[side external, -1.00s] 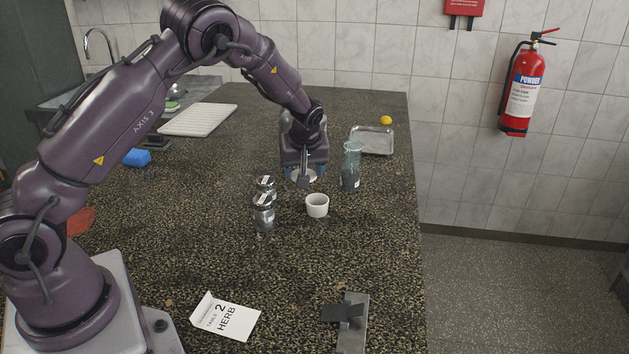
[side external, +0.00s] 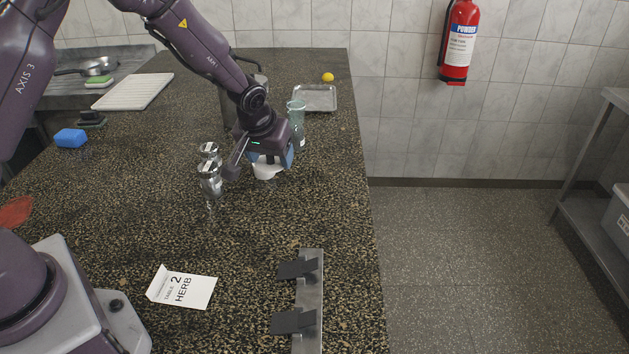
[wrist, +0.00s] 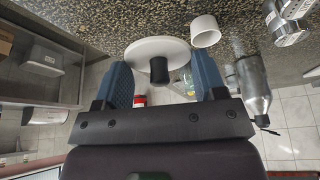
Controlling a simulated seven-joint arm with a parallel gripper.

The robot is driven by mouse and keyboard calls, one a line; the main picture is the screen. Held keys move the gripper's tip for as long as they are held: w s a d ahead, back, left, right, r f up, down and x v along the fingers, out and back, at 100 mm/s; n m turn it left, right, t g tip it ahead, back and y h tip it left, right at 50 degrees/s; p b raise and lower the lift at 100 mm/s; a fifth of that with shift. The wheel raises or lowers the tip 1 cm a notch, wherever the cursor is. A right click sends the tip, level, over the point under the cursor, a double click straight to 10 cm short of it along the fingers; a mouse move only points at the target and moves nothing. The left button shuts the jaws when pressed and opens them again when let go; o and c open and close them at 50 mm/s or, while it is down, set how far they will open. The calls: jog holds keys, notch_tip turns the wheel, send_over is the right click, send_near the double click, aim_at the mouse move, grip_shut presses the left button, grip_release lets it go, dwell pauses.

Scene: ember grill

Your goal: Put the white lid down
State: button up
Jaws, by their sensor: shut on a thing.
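The white lid (wrist: 143,47) is a round disc with a black knob (wrist: 159,70). In the wrist view the knob lies between the two blue fingers of my gripper (wrist: 163,82), and the disc is beyond their tips. My gripper is shut on the lid. In the side view my gripper (side external: 268,158) is tilted low over the counter, beside the steel shakers (side external: 210,180). A white patch shows under it there; I cannot separate lid from cup. Whether the lid touches the counter is unclear. A small white cup (wrist: 205,31) is right next to the lid in the wrist view.
A glass flask (side external: 297,115) stands just behind my gripper. A metal tray (side external: 316,98) and a yellow ball (side external: 328,77) are farther back. A table card (side external: 182,287) and a metal rack (side external: 310,315) are in front. The counter between them and the shakers is clear.

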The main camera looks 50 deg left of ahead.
jog(key=shift+w+d+r+m, duration=0.15)
jog(key=shift+w+m, duration=0.25)
jog(key=shift+m, duration=0.2)
jog(key=w+a+f, duration=0.1)
jog(key=w+f, duration=0.3)
jog(key=w, duration=0.5)
send_over(320, 181)
jog(key=s, duration=0.1)
jog(key=shift+h, duration=0.3)
jog(key=f, duration=0.5)
jog(key=shift+s+d+f, duration=0.15)
jog(key=shift+s+f, duration=0.05)
jog(key=shift+f, duration=0.05)
jog(key=shift+w+f, duration=0.15)
jog(key=shift+f, duration=0.75)
jog(key=shift+w+f, duration=0.1)
jog(key=shift+f, duration=0.75)
jog(key=shift+f, duration=0.2)
jog(key=o, duration=0.9)
